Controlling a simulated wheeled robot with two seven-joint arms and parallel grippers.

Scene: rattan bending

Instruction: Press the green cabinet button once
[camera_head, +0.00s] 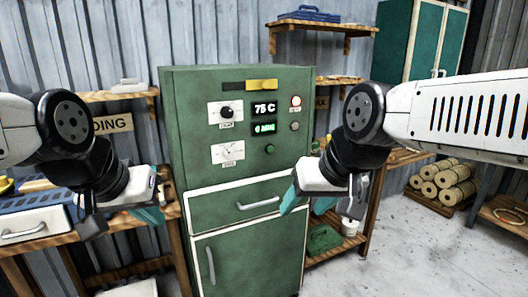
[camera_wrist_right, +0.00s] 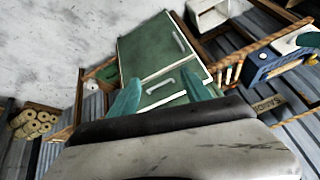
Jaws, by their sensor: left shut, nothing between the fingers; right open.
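The green cabinet (camera_head: 240,80) stands upright in the middle of the head view, its panel facing me. The small green button (camera_head: 270,149) is on the panel, below the lower display, and nothing covers it. My right gripper (camera_head: 306,203) is open and empty, in front of the cabinet's right side, lower than the button and to its right. My left gripper (camera_head: 150,214) is shut and empty, left of the cabinet and below the panel. In the right wrist view the cabinet (camera_wrist_right: 145,48) appears tilted beyond the open right fingers (camera_wrist_right: 160,95); the green button cannot be made out there.
A red-ringed button (camera_head: 295,101) and a grey button (camera_head: 295,126) sit near the green one. Dials (camera_head: 226,112) are at the panel's left. The drawer handle (camera_head: 257,203) sticks out below. Wooden benches flank the cabinet; rolls (camera_head: 440,182) lie at right.

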